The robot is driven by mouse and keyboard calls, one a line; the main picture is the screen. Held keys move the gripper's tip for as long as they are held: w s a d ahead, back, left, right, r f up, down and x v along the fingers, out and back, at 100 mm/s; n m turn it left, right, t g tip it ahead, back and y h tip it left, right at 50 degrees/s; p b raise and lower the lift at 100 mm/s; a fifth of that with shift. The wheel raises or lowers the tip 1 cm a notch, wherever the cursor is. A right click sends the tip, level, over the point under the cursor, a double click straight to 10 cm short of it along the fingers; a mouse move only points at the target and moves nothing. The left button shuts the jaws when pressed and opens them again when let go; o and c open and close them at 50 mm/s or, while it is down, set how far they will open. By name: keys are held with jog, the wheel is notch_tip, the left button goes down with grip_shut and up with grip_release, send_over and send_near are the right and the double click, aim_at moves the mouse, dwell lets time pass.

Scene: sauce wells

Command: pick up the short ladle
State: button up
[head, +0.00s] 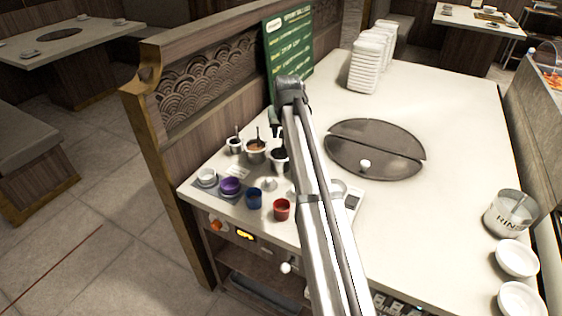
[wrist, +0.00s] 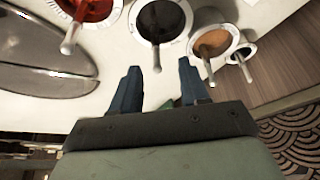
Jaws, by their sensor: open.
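Several sauce wells, each with a ladle handle standing out of it, form a row in the wrist view. They are a red well (wrist: 98,10), a dark well (wrist: 178,14), an orange well (wrist: 228,42) and a smaller well (wrist: 250,47). Their handles are the red well's (wrist: 70,40), the dark well's (wrist: 156,60), the orange well's (wrist: 208,68) and the smallest well's (wrist: 246,73). I cannot tell for sure which ladle is the short one. My gripper (wrist: 158,68) is open and empty; the dark well's handle appears between its fingertips, with no contact visible. My arm hides part of the row in the head view.
Small cups, purple (head: 230,187), blue (head: 254,198) and red (head: 281,209), stand in front of the wells. A green menu board (head: 288,48) and a wooden partition (head: 205,85) rise behind. A round dark grill plate (head: 350,150) lies to the right.

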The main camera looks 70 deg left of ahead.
aim_at(283, 144)
jog(key=shift+w+x, duration=0.15)
jog(key=shift+x, duration=1.15)
jog(key=shift+w+x, duration=0.1)
jog(key=shift+x, duration=1.2)
jog(key=shift+r, duration=0.1)
grip_shut()
